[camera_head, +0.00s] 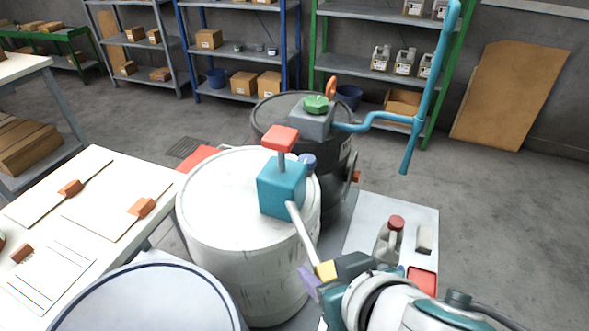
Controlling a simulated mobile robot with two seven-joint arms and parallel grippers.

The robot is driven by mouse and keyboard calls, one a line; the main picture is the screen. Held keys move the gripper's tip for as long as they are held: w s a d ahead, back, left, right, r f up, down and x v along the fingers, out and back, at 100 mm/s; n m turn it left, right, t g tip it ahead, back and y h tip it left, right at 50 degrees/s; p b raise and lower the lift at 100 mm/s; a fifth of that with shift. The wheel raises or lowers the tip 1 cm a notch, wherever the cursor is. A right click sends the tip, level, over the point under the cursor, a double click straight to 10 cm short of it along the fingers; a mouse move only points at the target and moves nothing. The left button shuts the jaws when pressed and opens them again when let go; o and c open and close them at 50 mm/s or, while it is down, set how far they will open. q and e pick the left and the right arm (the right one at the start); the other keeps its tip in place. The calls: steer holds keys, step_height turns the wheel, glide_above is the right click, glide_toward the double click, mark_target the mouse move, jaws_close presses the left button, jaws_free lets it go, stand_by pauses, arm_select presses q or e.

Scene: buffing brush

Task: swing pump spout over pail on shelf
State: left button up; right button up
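A teal pump (281,187) with a red knob stands on the lid of a white drum (215,235). Its thin pale spout (302,232) slopes down and right, past the drum's rim. My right gripper (318,277) is at the spout's lower end, with a yellow and a purple fingertip close on either side; it looks shut on the spout. A light grey shelf (365,222) lies right of the drum and carries a jug with a red cap (392,235) and a red item (422,281). I cannot make out a pail there; my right arm hides the near part. My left gripper is not in view.
A dark drum (272,112) behind has a grey pump with a green knob (315,104) and a long blue pipe (405,120). A blue-rimmed drum (150,305) is at the front left. A white table (95,225) stands left. Floor at far right is clear.

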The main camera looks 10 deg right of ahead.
jaws_close()
stand_by(1.1)
